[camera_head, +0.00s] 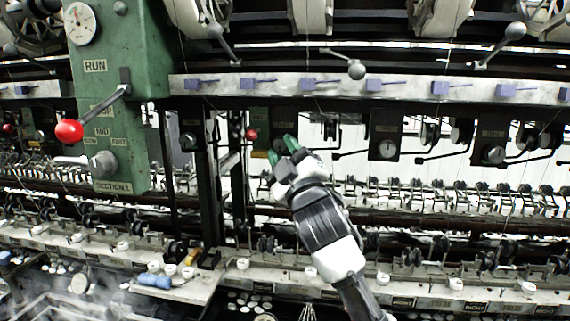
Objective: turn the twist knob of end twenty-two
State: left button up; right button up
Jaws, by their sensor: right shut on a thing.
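My right gripper (282,150) reaches up from the bottom right, in front of the machine's middle, with its green-tipped fingers pointing up and away. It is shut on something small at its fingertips. The gripper's own body and the dark background hide what that is, so I cannot tell whether it is a twist knob. No number that reads twenty-two can be made out. My left gripper is not in view.
A green control post (112,120) with a red-ball lever (69,132) stands at the left. A pale rail (410,88) with several blue levers runs across above my gripper. Below is a ledge (390,293) with white buttons; a blue roll (154,280) lies at its left.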

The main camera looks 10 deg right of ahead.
jog(key=shift+w+f, duration=0.1)
jog(key=shift+f, duration=0.15)
jog(key=o, duration=0.9)
jog(key=shift+r, duration=0.1)
jog(key=shift+s+d, duration=0.1)
jog(key=shift+s, duration=0.1)
jog(key=shift+r, duration=0.15)
